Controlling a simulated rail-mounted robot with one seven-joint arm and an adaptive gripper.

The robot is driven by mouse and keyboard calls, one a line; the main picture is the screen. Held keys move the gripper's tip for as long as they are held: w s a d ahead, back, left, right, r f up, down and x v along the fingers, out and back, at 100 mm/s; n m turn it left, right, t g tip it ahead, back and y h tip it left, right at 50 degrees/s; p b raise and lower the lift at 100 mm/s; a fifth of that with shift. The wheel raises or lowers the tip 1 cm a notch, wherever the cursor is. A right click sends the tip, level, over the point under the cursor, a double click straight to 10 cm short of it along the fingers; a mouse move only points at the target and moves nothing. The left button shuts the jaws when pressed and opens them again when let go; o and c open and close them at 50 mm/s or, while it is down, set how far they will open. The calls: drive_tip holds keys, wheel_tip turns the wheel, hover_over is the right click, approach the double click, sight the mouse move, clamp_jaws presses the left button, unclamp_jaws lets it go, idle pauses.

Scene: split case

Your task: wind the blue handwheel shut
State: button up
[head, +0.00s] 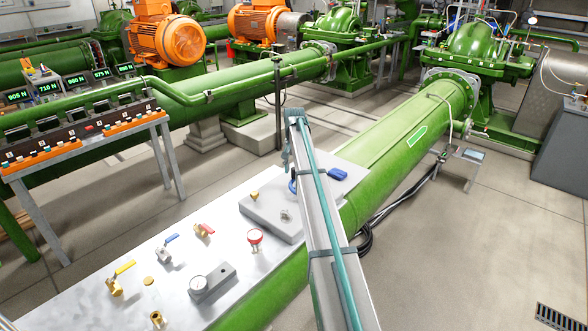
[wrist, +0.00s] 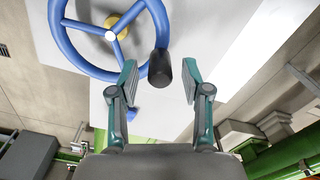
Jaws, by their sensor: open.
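The blue handwheel (wrist: 68,42) fills the upper left of the wrist view, with spokes, a pale hub cap and brass behind it. A black handle knob (wrist: 160,69) stands on its rim at the right. My gripper (wrist: 158,74) is open, with one finger on each side of the knob's end; I cannot tell whether either finger touches it. In the head view my arm hides most of the handwheel; a small blue arc (head: 292,186) at the arm's left edge looks like part of its rim. My fingers cannot be made out there.
A blue piece (head: 338,174) lies just right of my arm on the grey plate. A large green pipe (head: 400,145) runs behind.

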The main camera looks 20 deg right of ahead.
drive_tip(key=shift+f, duration=0.55)
clamp_jaws()
